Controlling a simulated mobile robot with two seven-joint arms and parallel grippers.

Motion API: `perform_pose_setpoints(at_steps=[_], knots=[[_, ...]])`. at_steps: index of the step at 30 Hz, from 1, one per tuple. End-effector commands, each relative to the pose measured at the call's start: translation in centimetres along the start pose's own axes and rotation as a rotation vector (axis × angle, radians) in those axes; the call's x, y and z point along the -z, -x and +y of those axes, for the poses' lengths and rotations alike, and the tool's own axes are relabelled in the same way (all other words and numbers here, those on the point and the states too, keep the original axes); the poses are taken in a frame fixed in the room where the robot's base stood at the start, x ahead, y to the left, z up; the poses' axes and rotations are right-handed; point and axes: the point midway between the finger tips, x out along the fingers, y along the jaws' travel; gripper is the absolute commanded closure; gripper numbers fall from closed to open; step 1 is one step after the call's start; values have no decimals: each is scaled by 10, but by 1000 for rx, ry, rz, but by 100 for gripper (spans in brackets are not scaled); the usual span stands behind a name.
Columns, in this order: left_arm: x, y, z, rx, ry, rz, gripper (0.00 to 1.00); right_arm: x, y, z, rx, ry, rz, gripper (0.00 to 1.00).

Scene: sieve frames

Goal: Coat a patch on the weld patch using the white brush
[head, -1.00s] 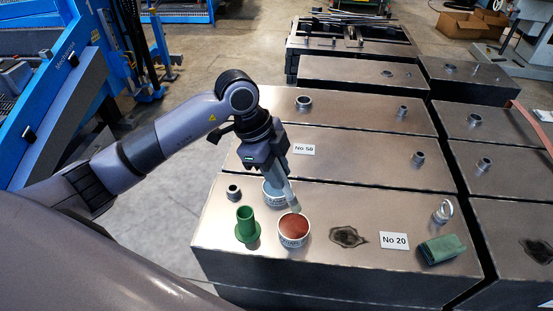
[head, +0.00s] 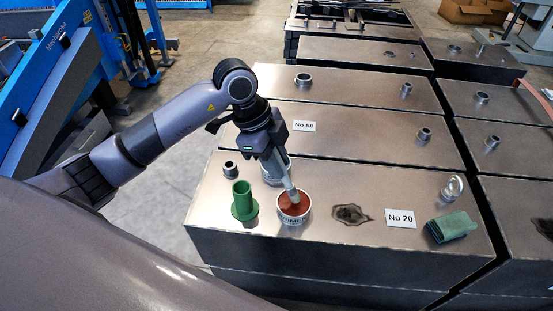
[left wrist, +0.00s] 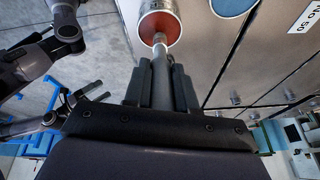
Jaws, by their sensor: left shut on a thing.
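My left gripper (head: 279,172) is shut on the white brush (head: 291,189), which points down. The brush tip is in the reddish-brown primer of an open can (head: 293,219) on the steel block. In the left wrist view the brush (left wrist: 160,46) reaches from between my fingers (left wrist: 160,85) to the red surface in the can (left wrist: 170,22). How deep the tip goes is hidden. The weld patch (head: 350,214) is a dark, irregular scorched spot on the block top, right of the can and left of the "No 20" label (head: 400,218).
A green flanged cup (head: 243,203) stands close left of the can. A second can (head: 272,178) is partly hidden behind my gripper. A pipe stub (head: 229,169) stands farther left.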

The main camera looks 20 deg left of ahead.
Motion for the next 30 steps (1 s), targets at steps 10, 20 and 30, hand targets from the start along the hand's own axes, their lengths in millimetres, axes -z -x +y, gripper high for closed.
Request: perform_pose_setpoints(at_steps=[10, 20, 30], knots=[[0, 0, 0, 0, 0, 0, 100, 1, 0, 1, -1, 1, 3, 14], [0, -1, 0, 0, 0, 0, 100, -3, -2, 4, -7, 1, -1, 14], [-2, -5, 0, 0, 0, 0, 100, -5, -3, 4, -8, 1, -2, 14]])
